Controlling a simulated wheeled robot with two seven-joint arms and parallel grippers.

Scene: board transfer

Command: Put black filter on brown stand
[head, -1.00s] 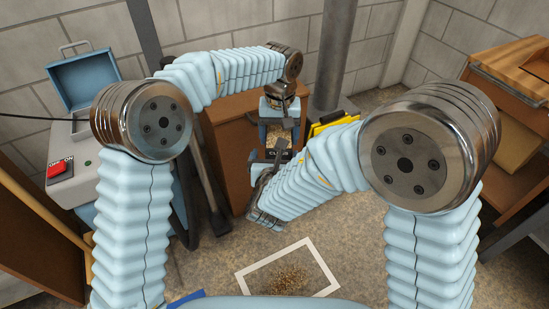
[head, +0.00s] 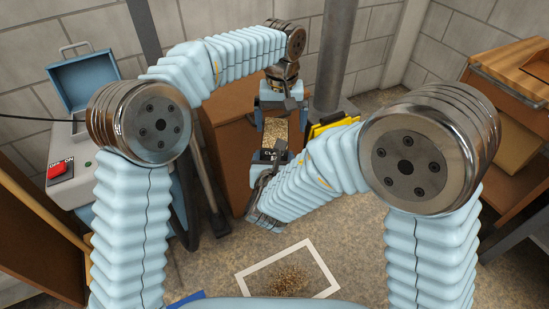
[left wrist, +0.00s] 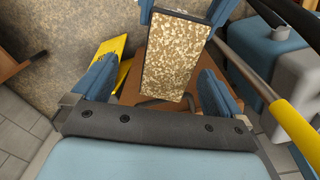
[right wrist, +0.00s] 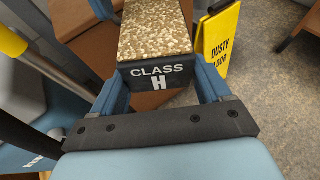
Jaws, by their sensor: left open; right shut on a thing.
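The black filter (head: 276,133) is a dark box with a speckled tan top and "CLASS H" on one end. It also shows in the left wrist view (left wrist: 172,55) and the right wrist view (right wrist: 155,28). My right gripper (head: 268,158) is shut on its lettered end; its fingers (right wrist: 163,78) flank that end. My left gripper (head: 281,110) is open at the far end, with its fingers (left wrist: 160,78) spread on either side and gaps to the filter. The brown stand (head: 228,145) is behind and left of the filter, partly hidden by my left arm.
A yellow "dusty floor" sign (right wrist: 222,45) stands close right of the filter, near a grey column (head: 332,60). A grey machine with a red switch (head: 60,170) is at the left. A wooden bench (head: 515,70) is at the right. A white floor frame (head: 330,290) lies in front.

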